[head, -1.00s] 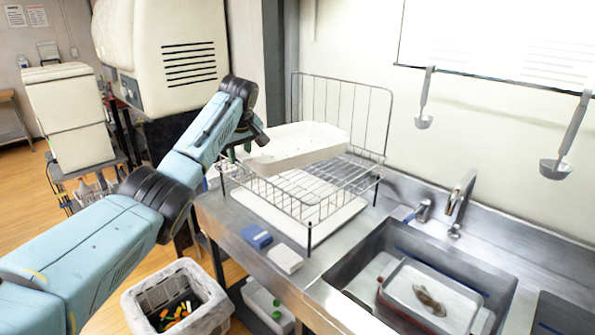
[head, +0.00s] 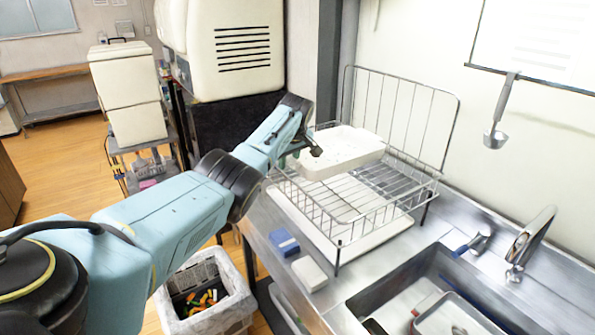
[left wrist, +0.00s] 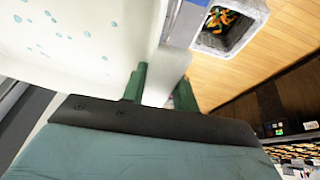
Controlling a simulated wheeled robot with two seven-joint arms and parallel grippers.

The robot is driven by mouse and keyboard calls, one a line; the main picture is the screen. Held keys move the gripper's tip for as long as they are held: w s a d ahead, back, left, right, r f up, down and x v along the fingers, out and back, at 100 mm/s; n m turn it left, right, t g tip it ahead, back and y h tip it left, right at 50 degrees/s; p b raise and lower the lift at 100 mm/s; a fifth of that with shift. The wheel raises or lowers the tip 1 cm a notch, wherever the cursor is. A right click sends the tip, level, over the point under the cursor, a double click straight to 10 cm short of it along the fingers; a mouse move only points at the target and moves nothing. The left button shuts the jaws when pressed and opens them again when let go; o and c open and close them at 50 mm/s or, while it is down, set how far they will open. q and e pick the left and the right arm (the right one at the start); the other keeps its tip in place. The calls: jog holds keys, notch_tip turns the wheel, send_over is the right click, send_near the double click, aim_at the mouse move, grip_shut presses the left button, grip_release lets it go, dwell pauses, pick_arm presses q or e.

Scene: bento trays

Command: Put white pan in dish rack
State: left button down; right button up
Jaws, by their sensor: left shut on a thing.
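The white pan (head: 345,160) is a shallow white tray. It hangs over the wire dish rack (head: 337,228), in front of the rack's tall back grid, and I cannot tell whether it touches the wires. My left gripper (head: 312,150) is shut on the pan's left edge. In the left wrist view, the green fingers of my left gripper (left wrist: 160,88) are at the pan's edge, and the pan's speckled white surface (left wrist: 75,40) fills the upper left. My right gripper is not in view.
A blue block (head: 284,241) and a white block (head: 309,273) lie on the steel counter (head: 262,215) before the rack. A sink (head: 405,300) with a faucet (head: 530,238) is at right. A lined waste bin (head: 235,300) stands below left. A ladle (head: 497,130) hangs on the wall.

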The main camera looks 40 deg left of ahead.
aim_at(289, 177)
pick_arm(q)
jog(key=shift+w+f, duration=0.1)
jog(key=shift+f, duration=0.3)
notch_tip(289, 177, down, 2)
jog(key=shift+w+d+f, duration=0.1)
jog(key=shift+w+f, duration=0.05)
jog(key=shift+f, duration=0.6)
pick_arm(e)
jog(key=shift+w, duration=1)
